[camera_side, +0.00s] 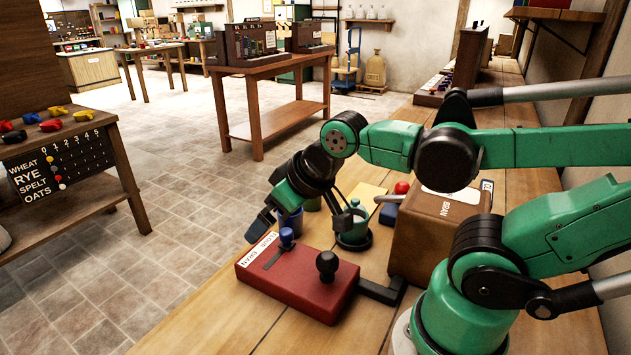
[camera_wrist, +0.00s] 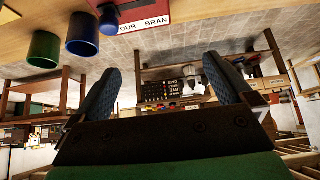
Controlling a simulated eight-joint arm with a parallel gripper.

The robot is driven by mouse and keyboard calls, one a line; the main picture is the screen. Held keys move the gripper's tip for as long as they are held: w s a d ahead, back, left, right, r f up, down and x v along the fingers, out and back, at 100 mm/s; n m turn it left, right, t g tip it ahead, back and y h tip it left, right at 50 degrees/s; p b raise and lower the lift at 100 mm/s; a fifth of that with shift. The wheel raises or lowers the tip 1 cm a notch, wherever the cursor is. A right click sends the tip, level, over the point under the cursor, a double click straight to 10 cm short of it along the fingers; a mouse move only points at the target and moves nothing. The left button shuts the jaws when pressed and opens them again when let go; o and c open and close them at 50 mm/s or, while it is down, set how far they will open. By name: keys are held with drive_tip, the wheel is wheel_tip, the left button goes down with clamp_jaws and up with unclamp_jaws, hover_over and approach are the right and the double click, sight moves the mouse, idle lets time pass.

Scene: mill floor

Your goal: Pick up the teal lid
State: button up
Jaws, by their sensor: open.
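In the wrist view my gripper (camera_wrist: 162,64) is wide open with nothing between the fingers, and no teal lid shows.
A red box (camera_side: 300,285) with a blue knob (camera_side: 286,237) and a black knob (camera_side: 327,266) lies in front. A brown BRAN box (camera_side: 428,240) stands right. A blue cup (camera_wrist: 82,36) and green cup (camera_wrist: 44,50) stand near. The bench's front left is clear.

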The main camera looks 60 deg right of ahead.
drive_tip(key=w+d+m+g+h, duration=0.1)
drive_tip(key=w+d+m+g, duration=0.1)
drive_tip(key=d, duration=0.6)
drive_tip(key=m+g+y, duration=0.1)
drive_tip(key=m+g, duration=0.2)
drive_tip(key=g, duration=0.2)
hover_over(356, 200)
wheel_tip(356, 200, down, 8)
drive_tip(key=shift+w+r, duration=0.1)
drive_tip(key=shift+r, duration=0.1)
drive_tip(key=shift+f, duration=2.75)
drive_tip(key=c, duration=1.4)
